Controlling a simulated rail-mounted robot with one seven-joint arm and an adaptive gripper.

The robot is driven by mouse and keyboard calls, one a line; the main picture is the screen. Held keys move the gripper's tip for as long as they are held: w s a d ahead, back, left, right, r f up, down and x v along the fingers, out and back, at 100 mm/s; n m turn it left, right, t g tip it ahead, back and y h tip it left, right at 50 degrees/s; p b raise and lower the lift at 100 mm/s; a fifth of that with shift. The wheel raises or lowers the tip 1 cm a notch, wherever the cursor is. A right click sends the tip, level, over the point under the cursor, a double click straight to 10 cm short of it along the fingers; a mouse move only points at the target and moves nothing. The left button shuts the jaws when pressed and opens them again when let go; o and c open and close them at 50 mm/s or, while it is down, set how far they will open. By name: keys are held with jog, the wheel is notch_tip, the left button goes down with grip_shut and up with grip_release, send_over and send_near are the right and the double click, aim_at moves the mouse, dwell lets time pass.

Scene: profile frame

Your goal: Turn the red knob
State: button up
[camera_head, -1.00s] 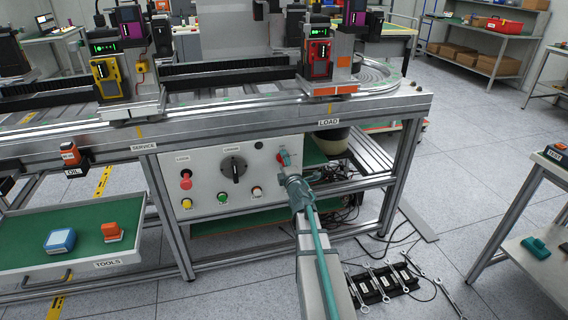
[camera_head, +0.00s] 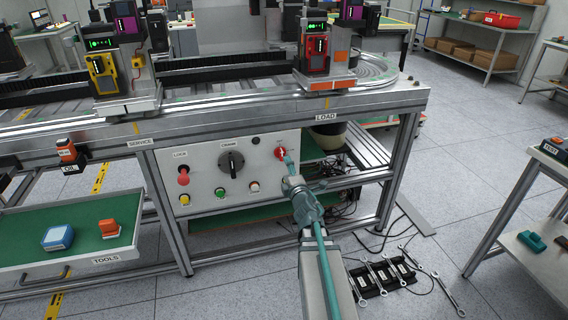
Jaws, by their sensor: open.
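The red knob (camera_head: 281,153) sits at the upper right of the light grey control panel (camera_head: 205,205), with a pale marking on its face. My teal gripper (camera_head: 290,162) reaches up to the panel from the lower right. It is open, with its slim fingertips at the right and lower edge of the knob. I cannot tell whether they touch it. The knob's lower right edge is partly covered.
The panel also carries a red button (camera_head: 183,175) under LOCK, a large black rotary knob (camera_head: 231,163), and small yellow, green and red-white buttons below. A steel frame leg (camera_head: 397,180) stands to the right. Wrenches and cables lie on the floor.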

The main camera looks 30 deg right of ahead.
jog(key=v, duration=0.3)
jog(key=shift+s, duration=0.3)
